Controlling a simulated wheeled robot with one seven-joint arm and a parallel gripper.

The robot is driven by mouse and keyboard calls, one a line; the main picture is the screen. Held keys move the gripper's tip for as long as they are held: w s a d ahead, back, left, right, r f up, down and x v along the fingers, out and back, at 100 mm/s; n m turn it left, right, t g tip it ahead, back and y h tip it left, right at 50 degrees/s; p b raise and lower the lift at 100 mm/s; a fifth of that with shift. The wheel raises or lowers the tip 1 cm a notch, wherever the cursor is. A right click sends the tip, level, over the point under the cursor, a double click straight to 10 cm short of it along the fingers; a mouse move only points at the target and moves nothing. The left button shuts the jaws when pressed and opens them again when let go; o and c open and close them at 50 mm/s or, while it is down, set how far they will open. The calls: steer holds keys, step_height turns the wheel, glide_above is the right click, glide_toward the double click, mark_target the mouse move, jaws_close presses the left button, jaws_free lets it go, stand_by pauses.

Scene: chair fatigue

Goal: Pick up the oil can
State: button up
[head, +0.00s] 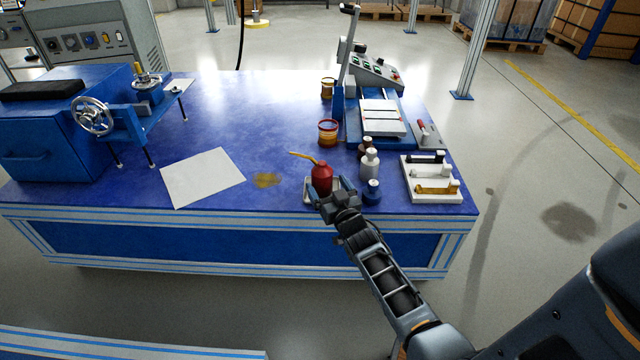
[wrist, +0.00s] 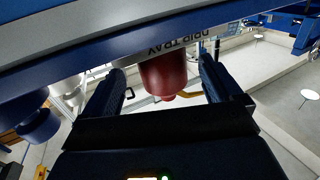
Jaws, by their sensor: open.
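The oil can (head: 321,179) is red with a thin yellow spout pointing left. It stands on a small white tray (head: 308,190) near the front edge of the blue table. My gripper (head: 331,197) is at the can's near side in the head view. In the wrist view the red can (wrist: 164,74) shows between the two dark fingers of my gripper (wrist: 164,88), which stand apart with visible gaps on both sides. The can's lower part is partly hidden behind my gripper in the head view.
An amber jar (head: 328,132) stands behind the can. A white rack (head: 432,190) is farther right. Paper (head: 202,177) and a stain (head: 266,180) lie left.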

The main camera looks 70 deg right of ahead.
steer(key=shift+b+x, duration=0.45)
steer(key=shift+x, duration=1.55)
steer(key=shift+w+a+f, duration=0.1)
steer(key=shift+c, duration=0.2)
steer(key=c, duration=1.2)
steer(key=shift+c, duration=0.7)
